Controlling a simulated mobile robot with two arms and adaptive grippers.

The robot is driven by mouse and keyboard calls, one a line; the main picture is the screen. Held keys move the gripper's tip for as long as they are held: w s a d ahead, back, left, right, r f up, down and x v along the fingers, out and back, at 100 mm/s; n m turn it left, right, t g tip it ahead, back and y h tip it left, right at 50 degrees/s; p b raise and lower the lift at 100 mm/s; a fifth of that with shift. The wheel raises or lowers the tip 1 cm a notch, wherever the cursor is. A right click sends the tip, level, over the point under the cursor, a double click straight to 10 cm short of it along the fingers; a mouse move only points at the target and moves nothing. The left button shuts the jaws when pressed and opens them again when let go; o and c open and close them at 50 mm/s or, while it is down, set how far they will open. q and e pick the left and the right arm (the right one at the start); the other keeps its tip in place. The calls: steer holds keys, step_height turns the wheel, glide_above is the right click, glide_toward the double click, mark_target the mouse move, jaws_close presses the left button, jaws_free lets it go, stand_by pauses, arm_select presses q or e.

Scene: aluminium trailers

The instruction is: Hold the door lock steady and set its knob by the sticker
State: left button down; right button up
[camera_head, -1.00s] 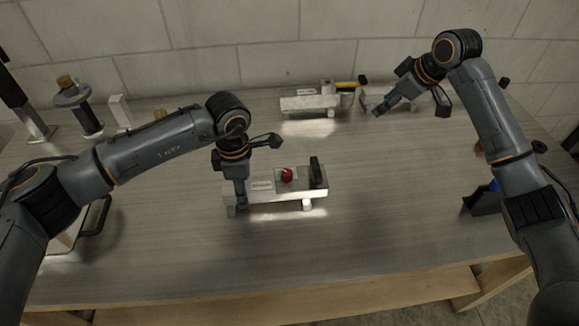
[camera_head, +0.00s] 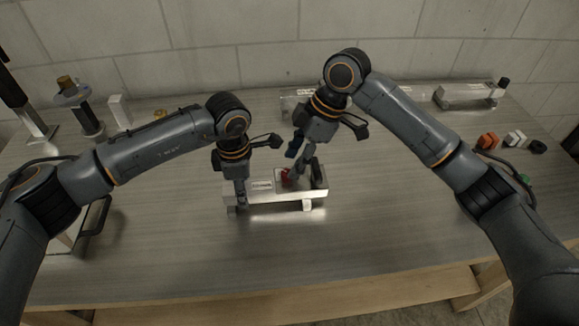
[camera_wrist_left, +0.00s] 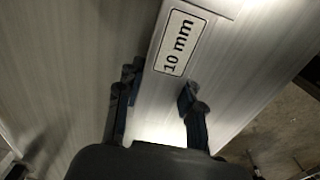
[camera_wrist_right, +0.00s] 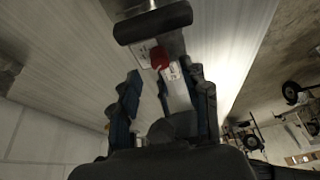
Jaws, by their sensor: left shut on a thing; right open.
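The door lock (camera_head: 275,198) is a silver bar on the table, with a red knob (camera_head: 286,176) and a black upright handle (camera_head: 319,176) toward its right end. Its sticker (camera_head: 262,185) reads "10 mm" in the left wrist view (camera_wrist_left: 175,43). My left gripper (camera_head: 240,198) is shut on the lock's left end, one finger on each side of the bar in the left wrist view. My right gripper (camera_head: 296,172) is open above the lock, close to the knob. In the right wrist view the red knob (camera_wrist_right: 159,58) shows just beyond the parted fingers; contact cannot be told.
A similar silver piece (camera_head: 290,103) stands behind, partly hidden by my right arm. Another silver block (camera_head: 467,95) is at the back right. Small orange (camera_head: 487,140) and white (camera_head: 515,138) parts lie at right. A black post (camera_head: 89,116) and white block (camera_head: 120,110) stand at left.

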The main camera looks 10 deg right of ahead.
mark_target(287, 172)
steer(key=shift+x, duration=1.75)
jaws_close()
steer(key=shift+m, duration=0.4)
arm_select(q)
steer(key=shift+d, duration=0.1)
arm_select(e)
steer(key=m+t, duration=0.1)
steer(key=m, duration=0.2)
steer(key=shift+s+t, duration=0.1)
steer(key=shift+t, duration=0.3)
steer(key=shift+m+t+h, duration=0.3)
steer(key=shift+m, duration=0.95)
steer(key=shift+m+t+h, duration=0.3)
steer(key=shift+m, duration=0.95)
